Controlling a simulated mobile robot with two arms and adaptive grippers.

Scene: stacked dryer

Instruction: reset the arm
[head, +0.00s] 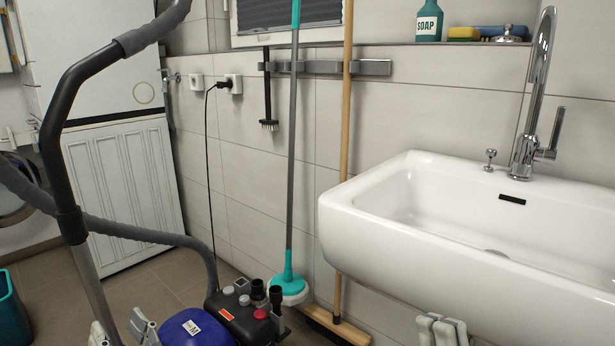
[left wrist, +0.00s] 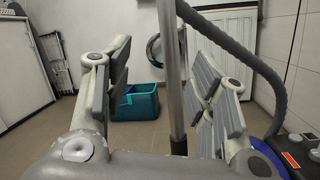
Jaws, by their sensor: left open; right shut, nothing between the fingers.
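My left gripper (head: 121,331) is at the bottom left of the head view, low beside the vacuum cleaner's metal tube. In the left wrist view its two fingers (left wrist: 162,85) are spread wide apart, and the grey tube (left wrist: 172,60) stands upright in the gap between them as seen from there. I cannot tell whether a finger touches it. My right gripper (head: 443,331) is at the bottom edge of the head view, in front of the sink's underside. Its fingers are together with nothing between them. Most of both arms is out of view.
The vacuum cleaner (head: 190,328) stands on the floor, its black handle and hose (head: 150,236) arching across the left. A white sink (head: 440,235) fills the right. A mop (head: 290,150) and a broom (head: 346,140) lean at the wall. A teal bin (left wrist: 137,104) stands on the floor.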

